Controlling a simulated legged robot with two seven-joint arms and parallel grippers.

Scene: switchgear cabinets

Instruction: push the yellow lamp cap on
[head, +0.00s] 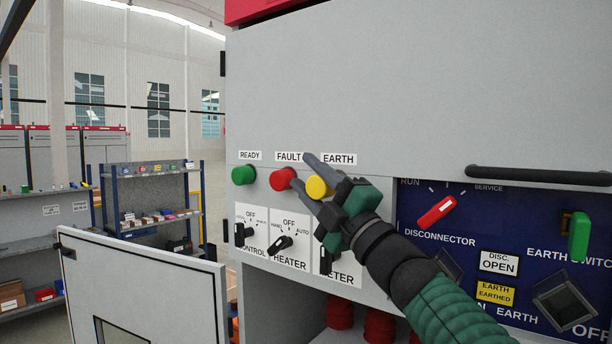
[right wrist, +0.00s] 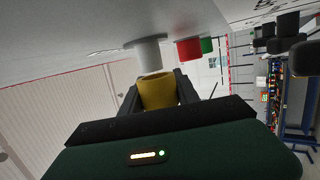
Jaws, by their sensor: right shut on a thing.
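The yellow lamp cap (head: 318,187) is between the fingers of my right gripper (head: 301,170), under the EARTH label on the grey cabinet front. In the right wrist view the fingers are shut on the cap (right wrist: 158,92). The pale lamp body (right wrist: 150,56) sticks out from the panel just in front of the cap, roughly in line with it. Whether cap and lamp body touch, I cannot tell. My left gripper is in neither view.
A red lamp (head: 283,179) and a green lamp (head: 244,175) stand to the left in the same row. Rotary switches (head: 283,243) sit below. A blue panel (head: 420,195) with a handle bar (head: 540,176) is at right. An open door (head: 140,280) stands lower left.

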